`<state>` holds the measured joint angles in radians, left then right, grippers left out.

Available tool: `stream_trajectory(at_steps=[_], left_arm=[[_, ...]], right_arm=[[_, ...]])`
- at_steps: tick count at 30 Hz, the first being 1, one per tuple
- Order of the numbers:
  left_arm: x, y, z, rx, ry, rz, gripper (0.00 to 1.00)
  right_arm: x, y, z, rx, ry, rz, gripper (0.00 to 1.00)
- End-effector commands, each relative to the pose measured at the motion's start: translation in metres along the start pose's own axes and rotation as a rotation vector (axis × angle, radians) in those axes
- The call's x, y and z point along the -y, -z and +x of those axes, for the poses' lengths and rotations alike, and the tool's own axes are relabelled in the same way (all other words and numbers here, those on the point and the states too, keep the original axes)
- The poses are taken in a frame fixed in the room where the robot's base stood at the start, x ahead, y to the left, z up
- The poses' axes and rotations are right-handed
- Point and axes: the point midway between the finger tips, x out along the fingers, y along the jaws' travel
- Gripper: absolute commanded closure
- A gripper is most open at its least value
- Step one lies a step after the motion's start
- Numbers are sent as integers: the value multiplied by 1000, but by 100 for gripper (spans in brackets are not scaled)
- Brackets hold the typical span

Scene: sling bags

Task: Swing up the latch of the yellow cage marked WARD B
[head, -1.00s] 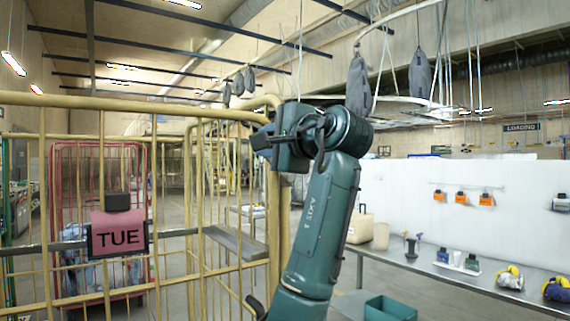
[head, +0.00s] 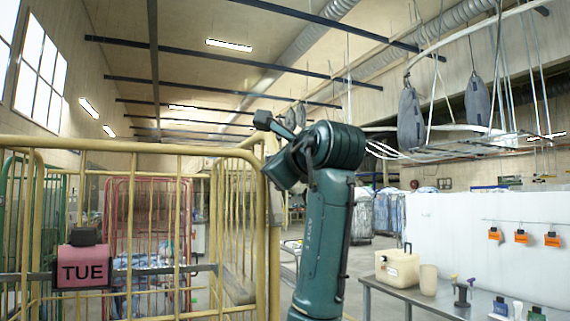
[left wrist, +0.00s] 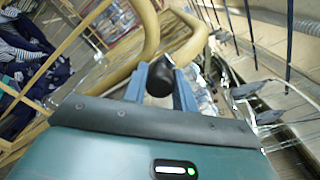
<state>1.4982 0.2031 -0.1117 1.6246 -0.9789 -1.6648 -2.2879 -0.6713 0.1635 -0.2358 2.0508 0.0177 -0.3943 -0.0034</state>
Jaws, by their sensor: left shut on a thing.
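The yellow cage (head: 130,147) stands at the left in the head view. A pink TUE sign (head: 82,271) hangs on its crossbar; no WARD B marking is legible. My left gripper (head: 272,125) is at the cage's top right corner, slightly above the rail, and its fingers are hard to make out there. In the left wrist view my left gripper (left wrist: 160,82) is shut on a black knob (left wrist: 160,77), with a bluish finger on each side. Thick yellow tubes (left wrist: 143,35) curve close by. The rest of the latch is hidden. My right gripper is not in view.
A red cage (head: 147,230) stands behind the yellow bars. At the right, a table (head: 440,303) holds a beige box (head: 397,267) and bottles, before a white panel (head: 500,245). Grey bags (head: 411,118) hang from an overhead rail.

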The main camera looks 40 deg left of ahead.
Motion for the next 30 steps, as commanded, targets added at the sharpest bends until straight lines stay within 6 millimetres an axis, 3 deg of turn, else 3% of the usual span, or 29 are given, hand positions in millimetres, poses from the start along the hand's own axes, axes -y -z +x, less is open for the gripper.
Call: stream_trajectory(at_steps=[9,26,27,30], left_arm=[[6,5,-1,-2,0,130,100],[7,7,-2,-3,0,162,100],[7,7,-2,-3,0,161,70],[7,7,-2,-3,0,160,62]], right_arm=[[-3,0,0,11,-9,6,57],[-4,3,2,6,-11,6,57],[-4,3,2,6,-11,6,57],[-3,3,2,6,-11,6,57]])
